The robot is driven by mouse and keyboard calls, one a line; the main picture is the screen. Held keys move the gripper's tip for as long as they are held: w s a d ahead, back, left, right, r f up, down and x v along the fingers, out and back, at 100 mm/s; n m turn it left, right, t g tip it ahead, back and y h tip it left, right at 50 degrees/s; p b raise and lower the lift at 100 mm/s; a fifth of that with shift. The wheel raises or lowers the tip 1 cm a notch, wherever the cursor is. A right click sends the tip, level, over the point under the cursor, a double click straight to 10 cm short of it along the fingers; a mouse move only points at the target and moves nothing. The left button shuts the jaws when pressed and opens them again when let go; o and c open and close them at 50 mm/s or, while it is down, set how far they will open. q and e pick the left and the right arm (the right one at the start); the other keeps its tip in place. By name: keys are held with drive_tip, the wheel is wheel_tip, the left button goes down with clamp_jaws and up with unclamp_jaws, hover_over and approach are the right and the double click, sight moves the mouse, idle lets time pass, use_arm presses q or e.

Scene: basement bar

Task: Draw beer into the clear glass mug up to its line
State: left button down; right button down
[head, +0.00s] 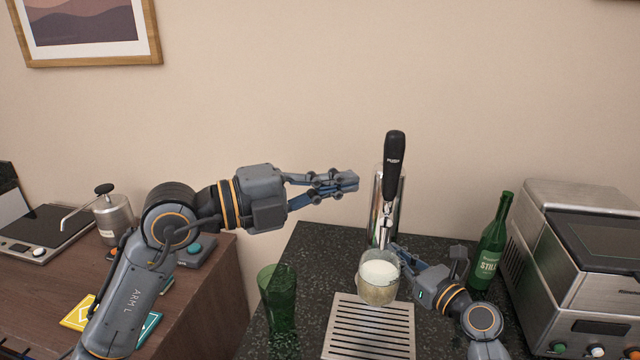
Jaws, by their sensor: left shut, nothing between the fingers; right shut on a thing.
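The clear glass mug (378,284) is below the beer tap (378,206), above the back of the slotted drip tray (341,338). It has whitish foam at the top and pale content below; its line cannot be made out. My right gripper (401,266) is shut on the mug from its right side. My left gripper (352,181) is shut and empty, just left of the tap's handle and column. Whether its tips touch the tap cannot be told.
A green glass (280,300) stands left of the drip tray on the dark speckled counter (312,246). A green bottle (489,250) and a metal appliance (577,262) stand at right. The wooden counter at left holds a grinder (115,217) and a scale (42,236).

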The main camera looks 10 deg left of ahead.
sight(392, 166)
drive_tip(key=shift+r, duration=0.1)
use_arm(q)
drive_tip(key=w+d, duration=0.5)
drive_tip(key=w, duration=0.1)
drive_tip(key=shift+w, duration=0.4)
drive_tip(key=w+n+g, duration=0.1)
drive_tip(key=w, duration=0.1)
drive_tip(key=w+n+y, duration=0.1)
drive_tip(key=w+n, duration=0.1)
drive_tip(key=w+n+g+y, duration=0.1)
drive_tip(key=shift+w+r+g, duration=0.3)
drive_tip(key=shift+w+r, duration=0.1)
drive_tip(key=shift+n, duration=0.3)
use_arm(e)
drive_tip(key=shift+d, duration=0.1)
idle(0.3)
